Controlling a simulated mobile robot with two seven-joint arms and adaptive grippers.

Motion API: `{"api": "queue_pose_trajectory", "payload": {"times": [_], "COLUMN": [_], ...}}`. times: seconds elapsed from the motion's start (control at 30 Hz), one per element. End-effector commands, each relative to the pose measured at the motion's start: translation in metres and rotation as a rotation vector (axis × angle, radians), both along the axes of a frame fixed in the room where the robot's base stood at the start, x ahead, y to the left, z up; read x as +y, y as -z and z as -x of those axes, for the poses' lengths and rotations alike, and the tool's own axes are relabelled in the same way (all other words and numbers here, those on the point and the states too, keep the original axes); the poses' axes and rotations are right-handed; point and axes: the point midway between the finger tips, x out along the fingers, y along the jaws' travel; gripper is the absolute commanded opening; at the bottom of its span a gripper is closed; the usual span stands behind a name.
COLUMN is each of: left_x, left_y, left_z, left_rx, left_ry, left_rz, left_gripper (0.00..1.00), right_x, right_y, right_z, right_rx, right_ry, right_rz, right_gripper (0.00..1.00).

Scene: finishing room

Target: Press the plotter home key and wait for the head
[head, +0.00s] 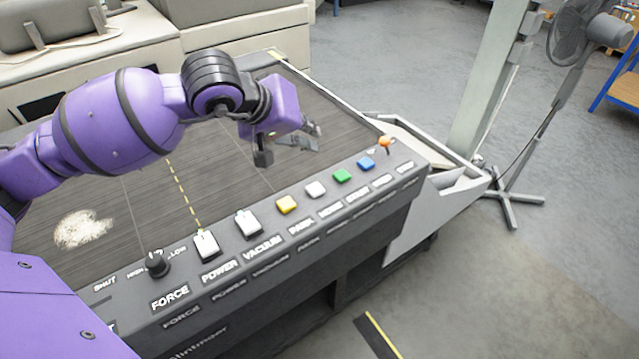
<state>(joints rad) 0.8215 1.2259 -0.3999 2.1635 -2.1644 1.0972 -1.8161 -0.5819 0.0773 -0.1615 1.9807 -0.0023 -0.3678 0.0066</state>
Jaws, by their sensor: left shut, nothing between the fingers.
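The plotter's dark front panel (330,235) runs diagonally across the view with a row of keys. My left gripper (308,138) is shut and empty over the dark plotter bed (150,165), behind the key row and apart from the home key. Its fingers are small and partly hidden by the wrist. I cannot make out the plotter head; my arm covers part of the bed. My right gripper is not in view.
A blue key (366,162) and an orange stop button (385,143) are at the panel's right end. Two white rocker switches, power (207,245) and vacuum (248,222), and a black force knob (156,264) are left. A fan (575,35) stands right on open grey floor.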

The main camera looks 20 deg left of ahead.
Motion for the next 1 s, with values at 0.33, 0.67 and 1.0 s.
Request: {"api": "queue_pose_trajectory", "payload": {"times": [0.33, 0.67, 1.0], "left_x": [-0.001, -0.001, -0.001], "left_y": [0.004, 0.046, 0.086], "left_z": [0.000, 0.001, 0.001], "left_rx": [0.004, 0.011, 0.008], "left_ry": [0.000, 0.000, 0.001], "left_rz": [0.004, 0.006, 0.004], "left_gripper": [0.00, 0.00, 0.00], "right_x": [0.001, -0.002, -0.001], "right_y": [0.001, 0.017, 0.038], "right_z": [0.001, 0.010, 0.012], "right_rx": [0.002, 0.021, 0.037], "right_ry": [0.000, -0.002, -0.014], "right_rz": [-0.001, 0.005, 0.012], "right_gripper": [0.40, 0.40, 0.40]}}
